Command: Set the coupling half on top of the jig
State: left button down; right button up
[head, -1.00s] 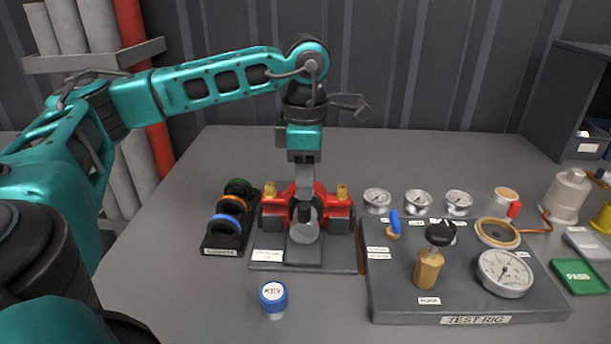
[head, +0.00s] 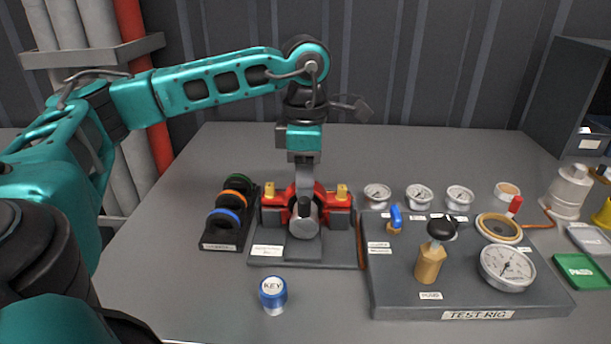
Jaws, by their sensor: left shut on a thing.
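A grey round cylinder (head: 304,226) shows just below the fingertips, in the middle of the jig. My right gripper is not in view.
A rack (head: 221,246) with green, orange and blue rings stands left of the jig. The table behind is clear.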

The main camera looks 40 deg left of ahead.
pick_arm(q)
jog(key=shift+f, duration=0.4)
dwell(0.5)
jog(key=c, duration=1.1)
grip_release()
jog(key=shift+r, duration=0.1)
jog(key=shift+r+p, duration=1.2)
jog(key=shift+r, duration=0.55)
jog(key=o, duration=0.6)
jog(key=shift+c, duration=0.2)
jog(key=shift+o, duration=0.3)
jog(key=shift+f, duration=0.1)
